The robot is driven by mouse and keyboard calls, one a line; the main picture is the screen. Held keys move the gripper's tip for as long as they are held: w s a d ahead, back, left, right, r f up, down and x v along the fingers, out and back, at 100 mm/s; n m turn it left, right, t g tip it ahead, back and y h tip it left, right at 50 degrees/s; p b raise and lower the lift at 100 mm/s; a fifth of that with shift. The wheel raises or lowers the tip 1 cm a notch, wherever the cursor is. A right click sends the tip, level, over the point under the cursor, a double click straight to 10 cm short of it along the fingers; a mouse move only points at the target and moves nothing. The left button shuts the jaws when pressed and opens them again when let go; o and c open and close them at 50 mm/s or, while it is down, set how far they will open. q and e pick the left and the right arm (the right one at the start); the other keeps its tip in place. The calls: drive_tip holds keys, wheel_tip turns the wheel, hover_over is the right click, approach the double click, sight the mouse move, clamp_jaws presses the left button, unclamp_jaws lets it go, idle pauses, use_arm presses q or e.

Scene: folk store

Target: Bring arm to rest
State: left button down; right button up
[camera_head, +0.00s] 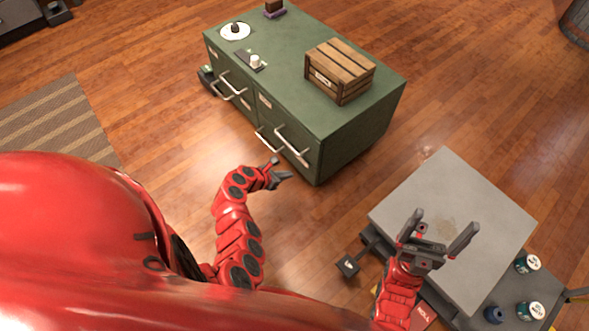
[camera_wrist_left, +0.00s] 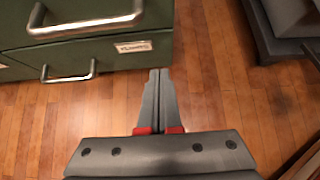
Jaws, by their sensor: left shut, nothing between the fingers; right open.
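My left arm reaches out to the front of a green drawer cabinet (camera_head: 330,135). My left gripper (camera_head: 284,172) is shut and empty, just in front of the cabinet's lower corner. In the left wrist view its fingers (camera_wrist_left: 160,82) are together over the wood floor, below and right of the cabinet's drawer handles (camera_wrist_left: 85,22). My right gripper (camera_head: 440,232) is open and empty, its two fingers spread over a grey flat-topped platform (camera_head: 490,215).
A wooden crate (camera_head: 340,70), a white round dish (camera_head: 235,31) and small items stand on the cabinet. Several cans (camera_head: 527,262) stand beside the platform at the lower right. A striped rug (camera_head: 55,122) lies at left. Wood floor (camera_head: 160,110) between is open.

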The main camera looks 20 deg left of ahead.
use_arm(q)
drive_tip(key=shift+v, duration=1.4)
drive_tip(key=shift+f, duration=0.1)
